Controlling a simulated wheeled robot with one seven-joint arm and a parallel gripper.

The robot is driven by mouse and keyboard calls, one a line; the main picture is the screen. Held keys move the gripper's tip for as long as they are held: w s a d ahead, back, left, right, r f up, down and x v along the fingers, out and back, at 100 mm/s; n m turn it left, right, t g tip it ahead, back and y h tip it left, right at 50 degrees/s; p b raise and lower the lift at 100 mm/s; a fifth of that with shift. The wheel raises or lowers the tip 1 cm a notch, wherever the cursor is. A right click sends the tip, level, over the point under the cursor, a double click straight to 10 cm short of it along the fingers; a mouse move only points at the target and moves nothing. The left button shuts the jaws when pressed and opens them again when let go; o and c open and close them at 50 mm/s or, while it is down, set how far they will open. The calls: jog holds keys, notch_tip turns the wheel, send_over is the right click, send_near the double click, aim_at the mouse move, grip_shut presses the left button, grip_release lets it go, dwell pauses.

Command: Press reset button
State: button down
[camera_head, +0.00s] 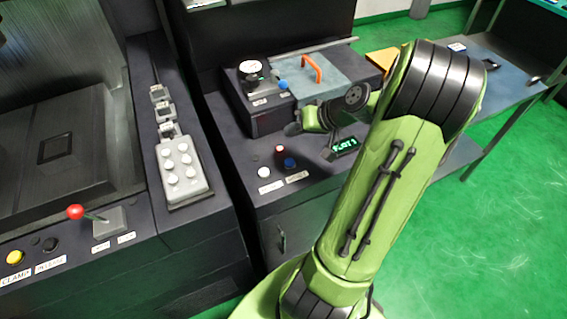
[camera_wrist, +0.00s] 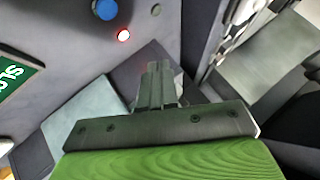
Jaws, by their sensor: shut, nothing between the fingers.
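On the dark panel in the middle of the head view are a blue button (camera_head: 290,163), a white button (camera_head: 264,172) and a small glowing red lamp or button (camera_head: 279,150). The labels under the white and blue ones are too small to read, so I cannot tell which is reset. The wrist view shows the blue button (camera_wrist: 105,9) at the top edge, with the red light (camera_wrist: 123,35) just below right of it. My gripper (camera_wrist: 158,72) is shut and empty, apart from both. In the head view my gripper (camera_head: 294,128) is above and behind the buttons.
A small display with green characters (camera_head: 343,145) stands right of the buttons. Behind is a raised box with a blue-grey lid and orange handle (camera_head: 312,67), and a blue knob (camera_head: 282,85). At left are a white button box (camera_head: 181,168) and a red-knobbed lever (camera_head: 76,212).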

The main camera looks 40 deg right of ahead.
aim_at(293, 163)
jog(key=shift+f+b, duration=3.8)
jog(key=shift+f, duration=0.65)
jog(key=shift+f+b, duration=0.35)
jog(key=shift+f+b, duration=0.35)
jog(key=shift+f, duration=0.15)
jog(key=shift+r+p, duration=0.75)
jog(key=shift+r, duration=0.15)
jog(key=shift+r, duration=0.15)
notch_tip(293, 163, up, 5)
jog(key=p, duration=0.4)
